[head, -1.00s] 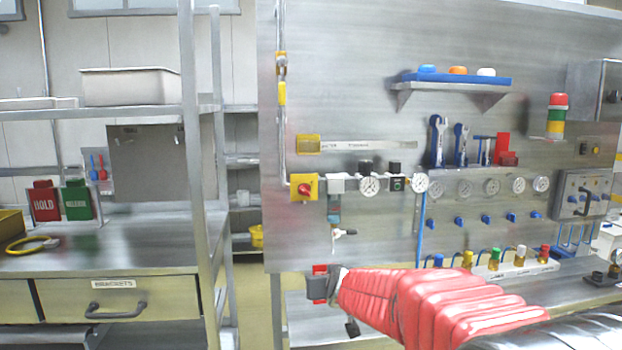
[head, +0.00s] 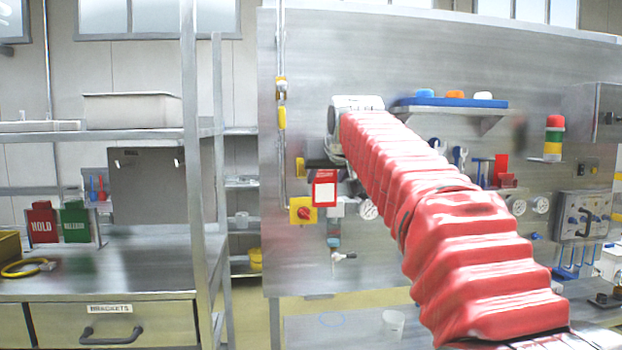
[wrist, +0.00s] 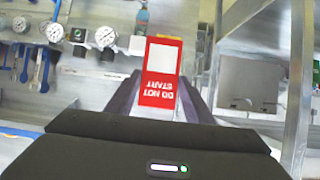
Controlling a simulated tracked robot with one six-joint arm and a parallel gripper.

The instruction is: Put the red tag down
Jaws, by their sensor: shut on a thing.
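The red tag (head: 324,190) has a white panel and hangs from my gripper (head: 322,163) in front of the left part of the steel panel. In the wrist view, the tag (wrist: 160,72) sits between the two dark fingers of my gripper (wrist: 158,103), and its words DO NOT START read upside down. My gripper is shut on the tag, which is in the air. In the head view my red-sleeved arm hides part of the panel behind it.
A yellow-backed red knob (head: 303,211), gauges (head: 369,208) and a blue shelf (head: 452,103) are on the panel. Red HOLD (head: 42,222) and green (head: 76,225) boxes stand on the left bench (head: 140,265), whose front middle is clear. A rack post (head: 190,150) stands between.

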